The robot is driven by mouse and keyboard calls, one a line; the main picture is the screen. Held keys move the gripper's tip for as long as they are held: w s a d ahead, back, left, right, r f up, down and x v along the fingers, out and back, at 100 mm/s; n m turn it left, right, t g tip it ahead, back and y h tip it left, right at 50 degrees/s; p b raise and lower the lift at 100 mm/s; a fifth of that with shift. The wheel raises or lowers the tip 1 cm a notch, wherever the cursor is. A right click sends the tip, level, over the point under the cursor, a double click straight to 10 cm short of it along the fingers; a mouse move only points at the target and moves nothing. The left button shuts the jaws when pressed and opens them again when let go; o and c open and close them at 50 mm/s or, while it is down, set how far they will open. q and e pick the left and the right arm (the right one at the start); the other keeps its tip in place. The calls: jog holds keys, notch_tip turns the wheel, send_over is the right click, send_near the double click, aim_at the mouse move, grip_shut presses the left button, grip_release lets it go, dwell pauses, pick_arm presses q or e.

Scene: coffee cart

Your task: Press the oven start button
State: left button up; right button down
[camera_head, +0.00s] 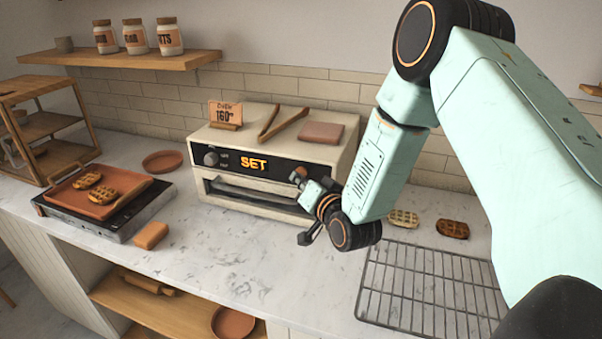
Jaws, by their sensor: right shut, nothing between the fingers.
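The cream oven (275,137) stands on the counter against the tiled wall. Its dark front panel shows orange letters "SET" on the display (253,163), with a round knob (211,158) to the left. My left gripper is not in view.
A hot plate with a tray (70,198) stands at left. The counter before the oven is clear.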

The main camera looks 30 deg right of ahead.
jog(key=shift+w+d, duration=0.3)
jog(key=shift+d, duration=0.05)
dwell(0.8)
jog(key=shift+s+a, duration=0.55)
jog(key=shift+a, duration=0.1)
jog(key=shift+s+a+b, duration=0.55)
jog(key=shift+s+a, duration=1.15)
jog(key=shift+a, duration=0.2)
